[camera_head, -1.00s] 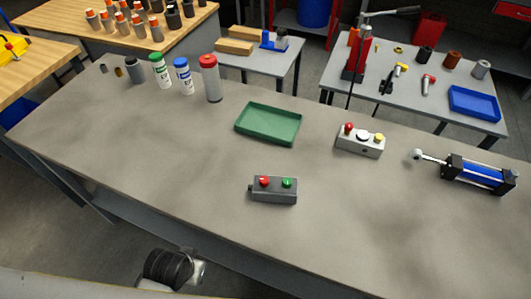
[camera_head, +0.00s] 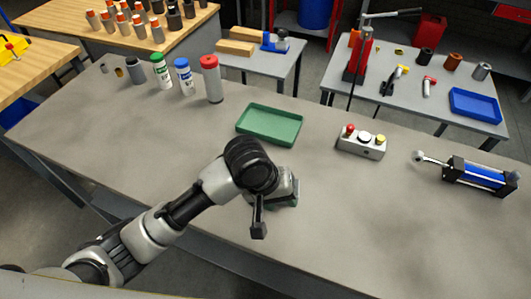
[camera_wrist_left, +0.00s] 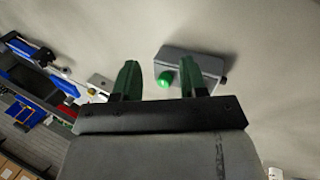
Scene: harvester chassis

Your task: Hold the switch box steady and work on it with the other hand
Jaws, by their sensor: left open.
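The switch box is a small dark grey box (camera_wrist_left: 205,64) with a green button (camera_wrist_left: 165,78), seen on the bench in the left wrist view. In the head view my left arm and gripper cover most of it. My left gripper (camera_head: 275,209) is over the box's place. In the left wrist view its two dark green fingers (camera_wrist_left: 160,82) are apart, with the green button showing between them. The right-hand finger overlaps the box in the picture; I cannot tell whether it touches. The red button is hidden. My right gripper is not in view.
On the grey bench (camera_head: 400,230) stand a green tray (camera_head: 270,137), a light grey box with several buttons (camera_head: 361,149), a blue cylinder unit (camera_head: 478,176), and capped bottles (camera_head: 184,83) at the back left. The bench's front right is clear.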

